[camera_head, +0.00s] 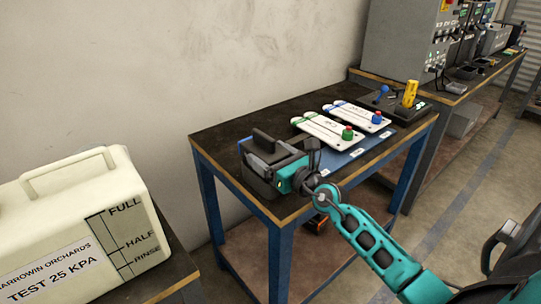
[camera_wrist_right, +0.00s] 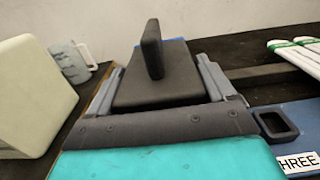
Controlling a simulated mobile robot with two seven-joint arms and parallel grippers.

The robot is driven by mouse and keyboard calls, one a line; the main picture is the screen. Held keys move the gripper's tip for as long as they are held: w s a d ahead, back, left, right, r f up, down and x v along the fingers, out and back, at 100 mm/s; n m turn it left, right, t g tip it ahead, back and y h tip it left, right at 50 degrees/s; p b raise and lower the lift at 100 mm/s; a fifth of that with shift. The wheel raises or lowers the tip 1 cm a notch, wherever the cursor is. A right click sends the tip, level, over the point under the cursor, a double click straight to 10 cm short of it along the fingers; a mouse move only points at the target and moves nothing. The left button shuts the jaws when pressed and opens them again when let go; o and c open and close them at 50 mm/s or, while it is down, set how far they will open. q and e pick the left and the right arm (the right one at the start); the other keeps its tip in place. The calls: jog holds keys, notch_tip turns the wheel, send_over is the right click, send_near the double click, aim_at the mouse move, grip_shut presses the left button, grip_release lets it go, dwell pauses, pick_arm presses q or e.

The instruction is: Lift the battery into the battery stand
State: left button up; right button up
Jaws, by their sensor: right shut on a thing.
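The battery (camera_head: 264,139) is a dark block with an upright handle, at the near left end of the blue-legged table. In the right wrist view the battery (camera_wrist_right: 152,60) sits between the two grey fingers of my right gripper (camera_wrist_right: 160,84), which is shut on it. In the head view my right gripper (camera_head: 268,154) reaches in from the right and hides part of it. A dark grey box shape (camera_head: 257,181) shows below the battery. I cannot tell whether it is the battery stand, or whether the battery rests on it. My left gripper is not in view.
On the table (camera_head: 228,130), white boards with green (camera_head: 322,130) and blue (camera_head: 357,115) knobs lie behind a blue labelled strip. A yellow tool (camera_head: 410,94) stands on a dark tray at the far end. A cream tank (camera_head: 85,215) stands at left. A wall is close behind.

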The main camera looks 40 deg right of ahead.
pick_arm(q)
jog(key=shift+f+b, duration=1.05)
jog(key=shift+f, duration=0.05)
pick_arm(e)
jog(key=shift+f, duration=1.05)
jog(key=o, duration=1.7)
jog(key=shift+o, duration=0.6)
jog(key=shift+f, duration=0.4)
jog(key=shift+r, duration=0.1)
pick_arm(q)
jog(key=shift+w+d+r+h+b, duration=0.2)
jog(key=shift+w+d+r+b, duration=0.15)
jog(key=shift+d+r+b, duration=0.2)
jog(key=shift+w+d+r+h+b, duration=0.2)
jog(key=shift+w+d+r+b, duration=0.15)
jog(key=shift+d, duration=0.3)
pick_arm(e)
jog(key=s+d, duration=0.1)
jog(key=s, duration=1.2)
jog(key=shift+r, duration=0.15)
